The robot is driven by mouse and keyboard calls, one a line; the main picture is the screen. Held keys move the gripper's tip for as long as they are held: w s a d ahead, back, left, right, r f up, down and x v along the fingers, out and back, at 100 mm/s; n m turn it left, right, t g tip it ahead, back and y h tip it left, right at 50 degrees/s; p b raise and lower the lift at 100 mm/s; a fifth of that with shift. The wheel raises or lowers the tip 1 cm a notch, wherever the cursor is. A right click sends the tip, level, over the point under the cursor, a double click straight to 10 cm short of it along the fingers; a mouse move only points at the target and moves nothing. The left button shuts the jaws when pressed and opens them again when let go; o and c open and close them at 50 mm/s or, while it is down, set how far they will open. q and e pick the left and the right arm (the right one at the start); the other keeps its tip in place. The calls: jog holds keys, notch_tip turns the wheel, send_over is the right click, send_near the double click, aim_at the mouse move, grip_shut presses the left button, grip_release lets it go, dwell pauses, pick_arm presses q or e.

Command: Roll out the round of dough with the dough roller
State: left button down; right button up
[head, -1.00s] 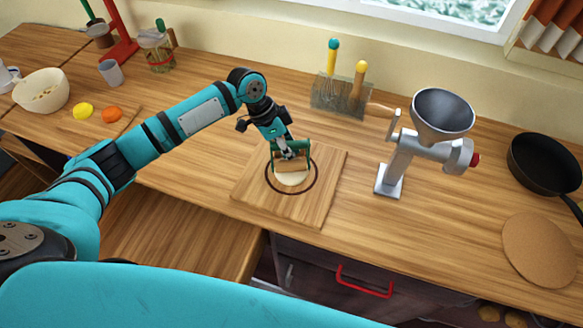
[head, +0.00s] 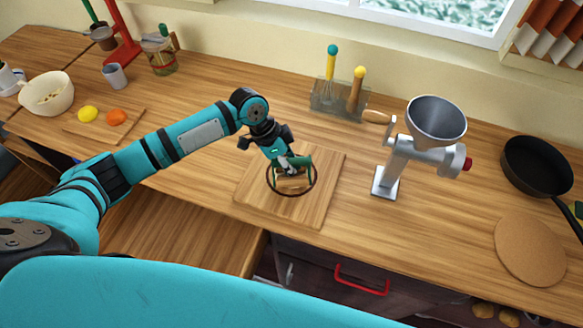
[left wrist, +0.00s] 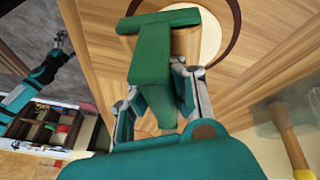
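The dough roller (head: 293,183) has a wooden cylinder and a green frame and handle. It sits over the dark ring (head: 270,188) marked on the square wooden board (head: 322,200). My left gripper (head: 288,166) is shut on the roller's green handle. The left wrist view shows the fingers on both sides of the handle (left wrist: 160,75). The pale round of dough (left wrist: 203,42) lies flat inside the ring in that view, partly hidden by the roller. In the head view the roller and gripper hide most of it. My right gripper (left wrist: 61,42) seems to show small at the left of the wrist view, away from the board.
A metal grinder (head: 388,180) stands right of the board. A black pan (head: 538,165) and a round cork mat (head: 530,248) are at the right. A bowl (head: 50,95) and fruit board (head: 100,130) are at the left.

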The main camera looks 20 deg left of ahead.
pick_arm(q)
jog(key=shift+w+a+f+b, duration=0.15)
jog(key=shift+w+a+b, duration=0.2)
jog(key=shift+w, duration=0.3)
jog(key=shift+w+a+b, duration=0.25)
jog(key=shift+w, duration=0.4)
jog(key=shift+w+a+b, duration=0.25)
jog(key=shift+w, duration=0.4)
jog(key=shift+s+d+r+p, duration=0.1)
jog(key=shift+s+d+p, duration=0.05)
jog(key=shift+s+p, duration=0.3)
jog(key=shift+s+d+r+p, duration=0.1)
jog(key=shift+s+d+p, duration=0.05)
jog(key=shift+s+p, duration=0.25)
jog(key=shift+s+d+f+p, duration=0.15)
jog(key=shift+s+d+p, duration=0.15)
jog(key=shift+s+p, duration=0.3)
jog(key=shift+s+d+f+p, duration=0.1)
jog(key=shift+s+d+p, duration=0.25)
jog(key=shift+s, duration=0.35)
jog(key=shift+a, duration=0.1)
